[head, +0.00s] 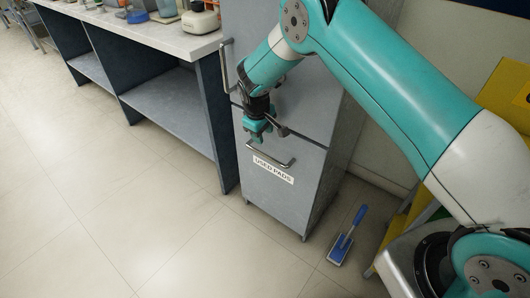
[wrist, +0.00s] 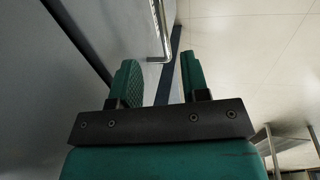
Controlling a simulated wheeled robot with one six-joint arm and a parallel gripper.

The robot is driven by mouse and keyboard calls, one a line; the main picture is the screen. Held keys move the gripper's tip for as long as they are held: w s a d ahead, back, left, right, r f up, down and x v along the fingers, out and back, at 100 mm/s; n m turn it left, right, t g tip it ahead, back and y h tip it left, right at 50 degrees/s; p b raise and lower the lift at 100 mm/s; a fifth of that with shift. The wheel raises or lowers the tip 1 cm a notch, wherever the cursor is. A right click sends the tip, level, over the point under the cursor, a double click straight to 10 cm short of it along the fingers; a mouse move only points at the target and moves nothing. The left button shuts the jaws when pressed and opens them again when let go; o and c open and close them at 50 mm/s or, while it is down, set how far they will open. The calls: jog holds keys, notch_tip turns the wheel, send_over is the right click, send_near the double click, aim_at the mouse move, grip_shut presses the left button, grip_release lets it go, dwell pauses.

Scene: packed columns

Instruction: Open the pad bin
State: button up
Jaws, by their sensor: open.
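The pad bin (head: 257,195) is the lower grey front of a tall cabinet, labelled "USED PADS" (head: 273,170). It looks shut, flush with the cabinet. Its bar handle (head: 285,163) runs across near the top of the front. My gripper (head: 259,137) is just above the handle, close to the cabinet front, pointing down. In the wrist view its two green fingers (wrist: 161,70) are apart with nothing between them. The metal handle (wrist: 158,25) lies beyond the fingertips, roughly in line with the gap. I cannot tell whether anything touches.
An upper cabinet door with a vertical handle (head: 225,66) is above the bin. A workbench (head: 150,42) with bottles and equipment stands to the left. A blue-handled brush (head: 342,246) lies on the floor at right, near a yellow step stool (head: 398,225). The floor before the bin is clear.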

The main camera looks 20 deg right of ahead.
aim_at(267, 156)
jog(key=f, duration=0.4)
jog(key=w+d+f, duration=0.1)
jog(key=f, duration=0.6)
jog(key=shift+w+d+f, duration=0.15)
jog(key=shift+d+f, duration=0.15)
jog(key=shift+d, duration=0.05)
jog(key=shift+c, duration=0.4)
grip_shut()
